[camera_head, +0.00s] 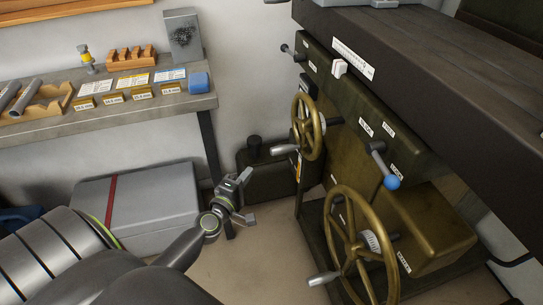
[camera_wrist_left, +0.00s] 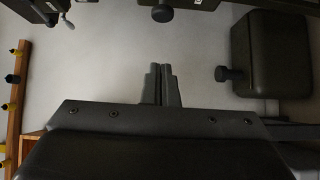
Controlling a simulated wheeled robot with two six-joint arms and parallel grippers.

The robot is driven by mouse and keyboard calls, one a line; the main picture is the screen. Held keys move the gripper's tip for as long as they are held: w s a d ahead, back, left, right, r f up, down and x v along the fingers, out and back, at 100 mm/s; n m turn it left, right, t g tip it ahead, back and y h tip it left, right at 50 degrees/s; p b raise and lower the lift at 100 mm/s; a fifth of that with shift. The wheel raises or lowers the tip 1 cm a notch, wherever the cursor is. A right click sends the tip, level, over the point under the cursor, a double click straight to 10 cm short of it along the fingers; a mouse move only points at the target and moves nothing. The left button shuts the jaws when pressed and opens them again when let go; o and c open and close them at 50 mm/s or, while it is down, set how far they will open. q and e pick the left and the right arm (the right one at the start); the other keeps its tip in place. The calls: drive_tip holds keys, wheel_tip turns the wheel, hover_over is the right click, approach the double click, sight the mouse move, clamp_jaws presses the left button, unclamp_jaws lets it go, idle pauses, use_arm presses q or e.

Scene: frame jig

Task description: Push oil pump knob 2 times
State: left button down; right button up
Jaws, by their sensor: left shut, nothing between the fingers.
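A dark box (camera_head: 280,172) stands low against the wall, left of the green machine, with a black round knob (camera_head: 254,144) rising from it. I read no label naming it the oil pump. A dark box with a black knob (camera_wrist_left: 222,73) also shows at the right of the left wrist view. A second black knob (camera_wrist_left: 162,13) is at the top, beyond my fingertips. My left gripper (camera_head: 243,180) is shut and empty, in front of the dark box and apart from the knob. Its closed fingers show in the left wrist view (camera_wrist_left: 161,70). My right gripper is out of view.
The green machine (camera_head: 345,150) at the right carries a brass handwheel (camera_head: 307,127), a larger front handwheel (camera_head: 350,215) and a blue-tipped lever (camera_head: 392,183). A workbench (camera_head: 150,108) with small parts stands left. A grey case (camera_head: 160,205) lies beneath it. Some floor (camera_head: 255,265) is clear.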

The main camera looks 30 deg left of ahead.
use_arm(q)
drive_tip(key=w+d, duration=0.1)
drive_tip(key=w, duration=1)
drive_tip(key=shift+d+f, duration=0.15)
drive_tip(key=shift+d, duration=0.05)
drive_tip(key=shift+d, duration=0.1)
drive_tip(key=shift+w+d, duration=0.75)
drive_tip(key=shift+w, duration=0.2)
